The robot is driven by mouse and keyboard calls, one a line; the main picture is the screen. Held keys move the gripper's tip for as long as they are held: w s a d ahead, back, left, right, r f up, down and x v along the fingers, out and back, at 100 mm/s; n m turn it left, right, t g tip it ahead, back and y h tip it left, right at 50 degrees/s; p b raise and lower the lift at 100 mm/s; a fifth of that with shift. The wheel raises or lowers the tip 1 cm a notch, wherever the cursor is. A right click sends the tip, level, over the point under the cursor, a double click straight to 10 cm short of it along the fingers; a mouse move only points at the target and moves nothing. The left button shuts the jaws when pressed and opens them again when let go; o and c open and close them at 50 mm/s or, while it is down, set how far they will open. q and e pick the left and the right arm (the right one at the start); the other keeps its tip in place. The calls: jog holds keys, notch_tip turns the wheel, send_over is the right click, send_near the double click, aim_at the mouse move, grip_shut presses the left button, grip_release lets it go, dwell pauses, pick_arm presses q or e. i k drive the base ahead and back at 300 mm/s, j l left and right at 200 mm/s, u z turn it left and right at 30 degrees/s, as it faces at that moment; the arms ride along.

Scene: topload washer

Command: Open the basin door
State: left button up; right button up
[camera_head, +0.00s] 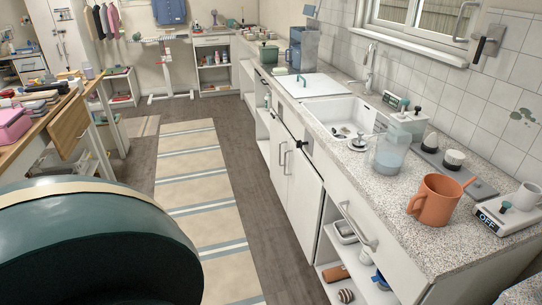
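The white basin (335,112) is set into the speckled counter on the right. Below it are two white cabinet doors, a left door (276,135) and a right door (304,190), each with a slim vertical handle near where they meet. Both doors look shut. A small black piece (306,144) sits at the top edge of the right door; I cannot tell what it is. Neither of my grippers shows in the head view.
A large dark curved shape close to the camera blocks the lower left. A striped rug (192,165) lies on clear floor before the cabinets. Right of the doors are a drawer handle (357,229) and an open shelf. An orange mug (436,201) stands on the counter.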

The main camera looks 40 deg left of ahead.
aim_at(306, 189)
jog(key=u, duration=1.2)
jog(key=i+j+z, duration=0.1)
jog(key=i+j, duration=0.15)
jog(key=i+j+z, duration=0.1)
jog(key=j, duration=0.25)
jog(key=i+j+z, duration=0.15)
jog(key=i+j, duration=0.15)
jog(key=i+j+z, duration=0.1)
jog(key=j, duration=0.25)
jog(key=i+j+z, duration=0.1)
jog(key=i+j, duration=0.2)
jog(key=i+j+z, duration=0.1)
jog(key=j, duration=0.3)
jog(key=i+j+z, duration=0.1)
jog(key=j, duration=0.3)
jog(key=i+z, duration=0.15)
jog(key=i, duration=0.9)
